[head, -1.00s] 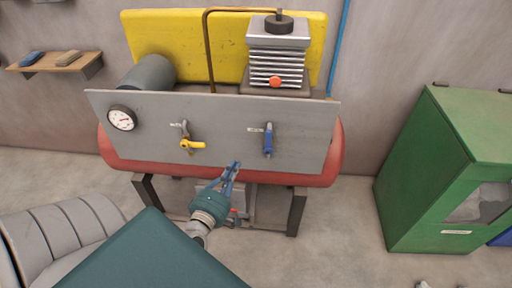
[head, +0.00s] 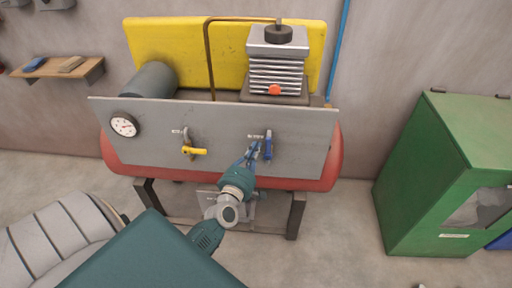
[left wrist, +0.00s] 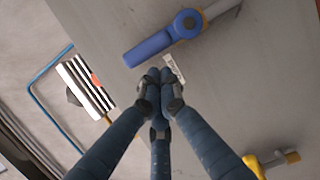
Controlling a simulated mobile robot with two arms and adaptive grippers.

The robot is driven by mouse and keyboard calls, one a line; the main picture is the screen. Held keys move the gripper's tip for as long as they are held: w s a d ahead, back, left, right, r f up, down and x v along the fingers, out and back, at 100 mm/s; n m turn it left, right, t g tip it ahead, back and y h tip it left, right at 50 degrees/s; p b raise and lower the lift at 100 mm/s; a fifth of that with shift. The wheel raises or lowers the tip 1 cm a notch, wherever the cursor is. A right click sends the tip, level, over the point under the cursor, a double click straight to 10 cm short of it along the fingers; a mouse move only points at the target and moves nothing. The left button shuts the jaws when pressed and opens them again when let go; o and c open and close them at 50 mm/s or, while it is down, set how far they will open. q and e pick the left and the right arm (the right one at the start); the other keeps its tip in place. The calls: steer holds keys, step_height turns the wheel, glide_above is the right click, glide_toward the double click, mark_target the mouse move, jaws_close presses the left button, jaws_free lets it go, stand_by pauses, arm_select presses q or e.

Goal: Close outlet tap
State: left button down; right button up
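A grey panel (head: 220,125) carries two taps. The blue-handled tap (head: 268,147) is on the right, with its handle pointing down. The yellow-handled tap (head: 195,151) is on the left, with its handle pointing sideways. Their small labels are too small to read. My left gripper (head: 255,144) is just left of the blue handle, its fingers brought together with nothing between them. In the left wrist view the fingertips (left wrist: 161,75) are beside the blue handle (left wrist: 150,48), over a white label (left wrist: 174,69); contact with the panel cannot be told. My right gripper is not in view.
A pressure gauge (head: 124,124) is at the panel's left. A red tank (head: 325,172) lies behind it on a dark stand, with a finned compressor head (head: 277,70) above. A green cabinet (head: 435,170) stands at the right. The floor between them is clear.

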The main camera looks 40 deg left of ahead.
arm_select(q)
steer(key=shift+w+d, duration=0.1)
stand_by(0.4)
steer(key=shift+w+d+r+m+p, duration=0.15)
steer(key=shift+m+p, duration=0.15)
steer(key=shift+p, duration=0.4)
